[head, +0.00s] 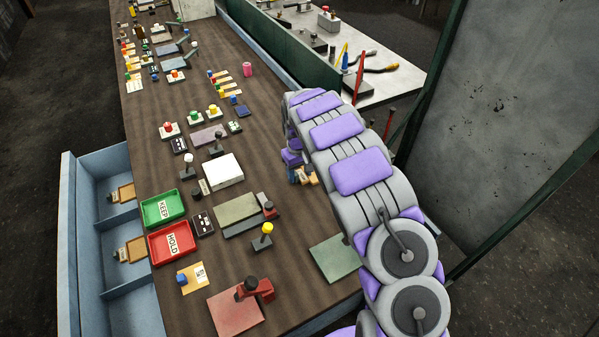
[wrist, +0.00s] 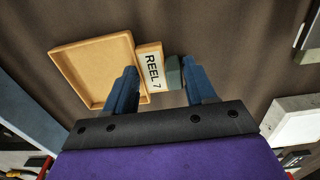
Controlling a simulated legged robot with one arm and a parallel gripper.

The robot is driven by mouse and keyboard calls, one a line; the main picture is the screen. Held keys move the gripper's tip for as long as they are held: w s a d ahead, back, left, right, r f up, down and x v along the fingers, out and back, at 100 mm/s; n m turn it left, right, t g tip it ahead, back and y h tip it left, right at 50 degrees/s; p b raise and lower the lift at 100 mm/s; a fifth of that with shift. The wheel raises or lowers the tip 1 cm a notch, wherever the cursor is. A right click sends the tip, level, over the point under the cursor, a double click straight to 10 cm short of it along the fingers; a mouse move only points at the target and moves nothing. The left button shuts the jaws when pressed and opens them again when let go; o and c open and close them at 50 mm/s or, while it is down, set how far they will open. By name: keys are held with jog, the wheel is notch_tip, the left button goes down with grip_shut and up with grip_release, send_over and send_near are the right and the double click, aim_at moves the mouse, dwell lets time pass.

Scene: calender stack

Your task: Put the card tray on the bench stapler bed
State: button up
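A shallow tan tray (wrist: 97,66) with a block labelled "REEL 7" (wrist: 152,66) at its side lies below my gripper in the wrist view; I take it as the card tray. My gripper (wrist: 163,80) is open. Its two blue fingers stand on either side of the labelled block and a small dark green piece (wrist: 174,73); contact cannot be told. In the head view my gripper is mostly hidden by my arm, with tan parts (head: 308,176) beside it. A red stapler-like device (head: 256,288) stands by a red plate (head: 235,312); whether this is the stapler bed is unclear.
A green KEEP tray (head: 163,208) and a red HOLD tray (head: 172,242) lie at the bench's left edge. A white block (head: 222,172), a green plate (head: 240,208) and a yellow-knobbed tool (head: 264,238) stand mid-bench. Bare bench lies between them and my arm.

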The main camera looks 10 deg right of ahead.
jog(key=o, duration=0.3)
jog(key=shift+o, duration=0.2)
jog(key=shift+r, duration=0.1)
notch_tip(320, 180, up, 12)
jog(key=p, duration=0.2)
jog(key=shift+p, duration=0.4)
